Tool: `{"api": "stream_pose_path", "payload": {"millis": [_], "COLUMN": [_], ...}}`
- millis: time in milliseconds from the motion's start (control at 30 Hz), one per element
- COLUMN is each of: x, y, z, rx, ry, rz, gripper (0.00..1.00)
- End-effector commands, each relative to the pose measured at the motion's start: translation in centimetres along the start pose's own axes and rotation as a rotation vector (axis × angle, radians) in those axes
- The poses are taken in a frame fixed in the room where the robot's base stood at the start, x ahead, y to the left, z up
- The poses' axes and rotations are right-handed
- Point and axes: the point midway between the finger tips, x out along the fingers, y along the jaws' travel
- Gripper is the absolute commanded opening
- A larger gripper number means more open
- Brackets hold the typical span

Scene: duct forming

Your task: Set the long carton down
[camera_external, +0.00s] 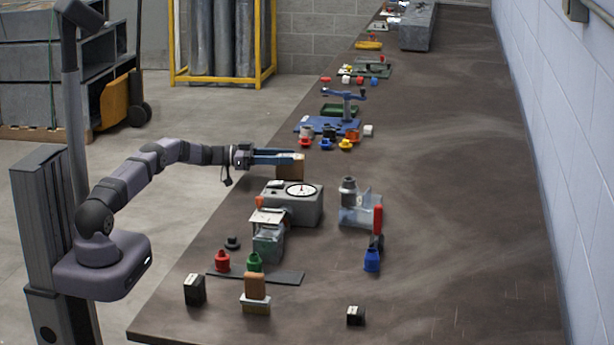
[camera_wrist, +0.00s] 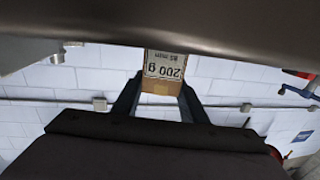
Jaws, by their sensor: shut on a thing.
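My gripper (camera_external: 294,158) is shut on a brown carton (camera_external: 289,172), reaching in level from the left edge of the bench. In the wrist view the carton (camera_wrist: 162,68) sits between the two fingers (camera_wrist: 160,95), with a pale label that reads "200 g" and "85 mm" upside down. In the outside view the carton hangs below the fingers, just behind the grey dial scale (camera_external: 284,207). The scale hides the bench near its foot, so I cannot tell whether it touches the bench.
Behind the carton are small coloured pots (camera_external: 345,144) and a blue stand (camera_external: 322,124). The right side of the bench (camera_external: 460,200) is clear.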

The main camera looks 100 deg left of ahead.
Motion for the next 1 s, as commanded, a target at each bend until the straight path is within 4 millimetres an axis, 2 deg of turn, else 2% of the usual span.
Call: {"api": "stream_pose_path", "payload": {"millis": [367,400,467,900,1000], "x": [0.0,0.0,0.0,-0.1,-1.1], "y": [0.0,0.0,0.0,0.0,-0.1], "z": [0.3,0.4,0.4,0.5,0.4], "rx": [0.001,0.0,0.0,0.0,-0.001], "ry": [0.002,0.001,0.0,0.001,-0.001], "rz": [0.0,0.0,0.0,0.0,-0.003], "gripper": [0.11,0.44,0.58,0.58,0.58]}}
